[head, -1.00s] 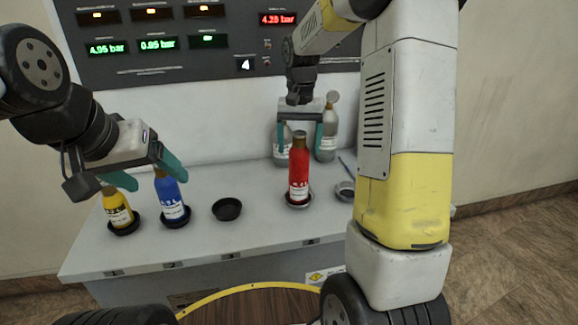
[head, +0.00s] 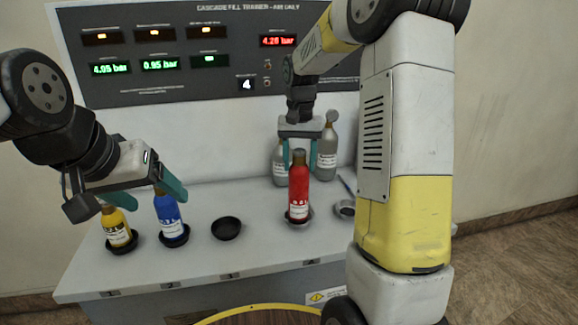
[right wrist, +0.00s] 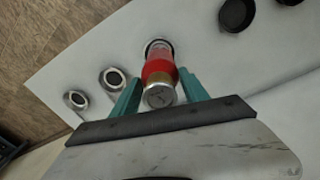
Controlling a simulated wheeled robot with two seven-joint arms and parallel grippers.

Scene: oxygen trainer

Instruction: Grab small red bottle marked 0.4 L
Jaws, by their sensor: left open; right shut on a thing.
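The small red bottle (head: 299,196) stands upright in a round holder at the station marked 4 in the head view. It also shows in the right wrist view (right wrist: 158,72), between the teal fingers. My right gripper (head: 299,160) comes from above and is shut on the red bottle near its neck. The bottle's base still sits in the holder (head: 299,219). Its label is too small to read with certainty. My left gripper (head: 137,192) is open at the left, above and close to the yellow bottle (head: 117,229) and the blue bottle (head: 170,217).
An empty dark holder (head: 226,229) stands between the blue and red bottles. Two grey bottles (head: 327,150) stand behind the red one, close to the right gripper. A small grey ring holder (head: 344,208) is at its right. The display panel (head: 190,60) rises behind the table.

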